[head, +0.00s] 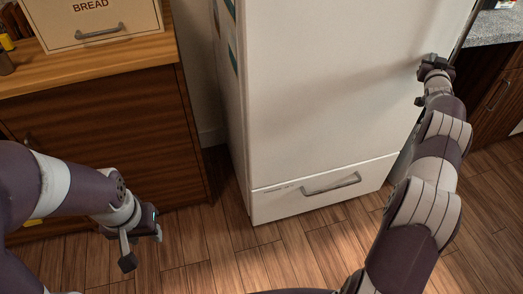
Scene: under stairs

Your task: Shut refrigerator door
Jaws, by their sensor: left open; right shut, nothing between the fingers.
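The white refrigerator door (340,80) fills the upper middle of the head view. Its lower edge lies close above the freezer drawer (280,200), and I see no clear gap there. My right gripper (434,68) is shut and empty. It is at the door's right edge, against or just in front of the door; contact is hard to tell. My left gripper (143,248) is open and empty, low over the floor at the left, apart from the refrigerator. The top of the door is out of view.
A wooden cabinet (110,130) with a bread box (95,22) on top stands at the left. A dark cabinet (495,100) with a grey counter (495,28) stands at the right. The drawer handle (331,184) sticks out. Wooden floor (230,260) is clear in front.

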